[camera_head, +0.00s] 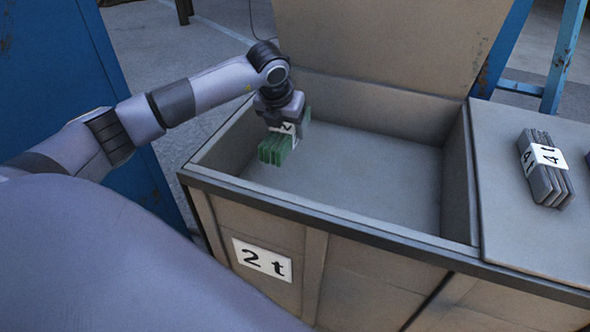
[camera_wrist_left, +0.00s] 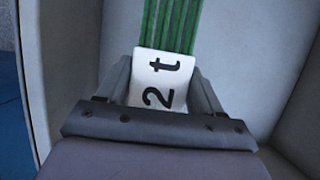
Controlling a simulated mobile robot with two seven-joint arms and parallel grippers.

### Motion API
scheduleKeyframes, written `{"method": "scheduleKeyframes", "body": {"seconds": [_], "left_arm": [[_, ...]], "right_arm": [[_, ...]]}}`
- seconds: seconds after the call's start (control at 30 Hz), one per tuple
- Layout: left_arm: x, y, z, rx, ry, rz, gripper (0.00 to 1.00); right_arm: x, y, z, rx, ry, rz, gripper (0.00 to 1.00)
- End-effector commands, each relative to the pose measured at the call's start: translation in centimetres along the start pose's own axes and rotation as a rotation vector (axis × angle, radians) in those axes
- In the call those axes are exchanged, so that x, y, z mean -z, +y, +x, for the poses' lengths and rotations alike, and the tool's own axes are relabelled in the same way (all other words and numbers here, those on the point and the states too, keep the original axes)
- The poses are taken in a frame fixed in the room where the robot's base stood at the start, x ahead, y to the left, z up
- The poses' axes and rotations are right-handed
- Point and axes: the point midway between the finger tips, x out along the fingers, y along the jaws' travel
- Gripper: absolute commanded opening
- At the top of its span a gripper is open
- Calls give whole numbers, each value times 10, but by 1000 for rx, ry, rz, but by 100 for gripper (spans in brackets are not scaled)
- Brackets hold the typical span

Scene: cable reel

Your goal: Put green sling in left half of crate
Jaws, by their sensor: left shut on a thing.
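The green sling (camera_head: 277,148) is a folded bundle with a white label. My left gripper (camera_head: 284,118) is shut on it, over the left part of the open crate (camera_head: 330,218). In the left wrist view the sling (camera_wrist_left: 172,24) stretches ahead of my left gripper (camera_wrist_left: 160,85), with the label "2 t" between the fingers. The crate is grey-brown, with a "2 t" plate on its front and its lid raised at the back. I cannot tell whether the sling touches the crate floor. My right gripper is not in view.
A grey sling (camera_head: 546,168) with a "4 t" label lies on the closed surface (camera_head: 530,245) right of the open crate. The crate's inside looks empty apart from the held sling. A blue cabinet (camera_head: 60,85) stands at the left.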

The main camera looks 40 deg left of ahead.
Motion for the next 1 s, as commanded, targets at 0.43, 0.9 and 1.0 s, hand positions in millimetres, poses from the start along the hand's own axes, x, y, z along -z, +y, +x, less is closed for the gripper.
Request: {"method": "scheduleKeyframes", "body": {"seconds": [0.43,0.9,1.0], "left_arm": [[26,-1,64,2,-5,1,9],[46,-1,114,3,-5,1,9],[46,-1,113,3,-5,1,9]], "right_arm": [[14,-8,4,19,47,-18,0],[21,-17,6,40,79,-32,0],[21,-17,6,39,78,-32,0]]}}
